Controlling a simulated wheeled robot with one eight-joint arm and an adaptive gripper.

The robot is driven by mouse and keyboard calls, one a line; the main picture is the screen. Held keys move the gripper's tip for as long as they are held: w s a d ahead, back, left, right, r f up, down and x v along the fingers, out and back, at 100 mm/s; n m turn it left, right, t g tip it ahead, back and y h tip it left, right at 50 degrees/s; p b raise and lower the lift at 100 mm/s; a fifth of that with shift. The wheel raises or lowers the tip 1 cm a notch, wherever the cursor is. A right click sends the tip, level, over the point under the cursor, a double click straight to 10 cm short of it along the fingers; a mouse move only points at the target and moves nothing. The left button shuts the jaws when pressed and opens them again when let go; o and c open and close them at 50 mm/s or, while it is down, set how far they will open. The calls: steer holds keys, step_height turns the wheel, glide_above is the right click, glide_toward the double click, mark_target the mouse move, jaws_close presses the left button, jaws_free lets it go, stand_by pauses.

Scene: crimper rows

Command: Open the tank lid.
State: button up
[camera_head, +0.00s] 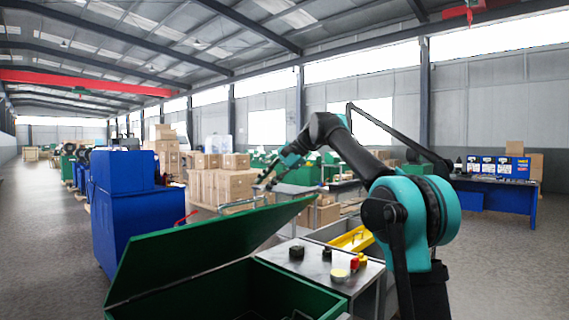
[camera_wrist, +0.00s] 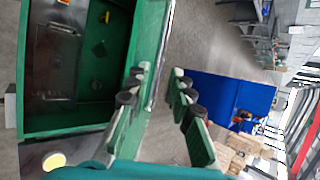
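The green tank (camera_head: 275,271) stands in front of me at the lower middle of the head view. Its lid (camera_head: 205,243) is raised and tilted, with a wide gap over the dark inside. In the wrist view the open tank (camera_wrist: 75,126) is at left, and the lid (camera_wrist: 149,45) shows as a green panel beside it. My gripper (camera_head: 264,184) is just above the lid's upper edge in the head view. In the wrist view my gripper (camera_wrist: 158,84) has its fingers well apart, with nothing clasped. The lid's edge appears in the gap; I cannot tell about contact.
A metal worktop (camera_head: 318,266) with small knobs or buttons adjoins the tank on the right. A blue machine cabinet (camera_head: 127,205) stands left of the lid. Cardboard boxes (camera_head: 222,186) are stacked behind. A blue workbench (camera_head: 493,193) is at far right. The floor at left is clear.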

steer(key=v, duration=0.9)
steer(key=shift+r, duration=0.35)
stand_by(0.4)
steer(key=shift+w, duration=0.15)
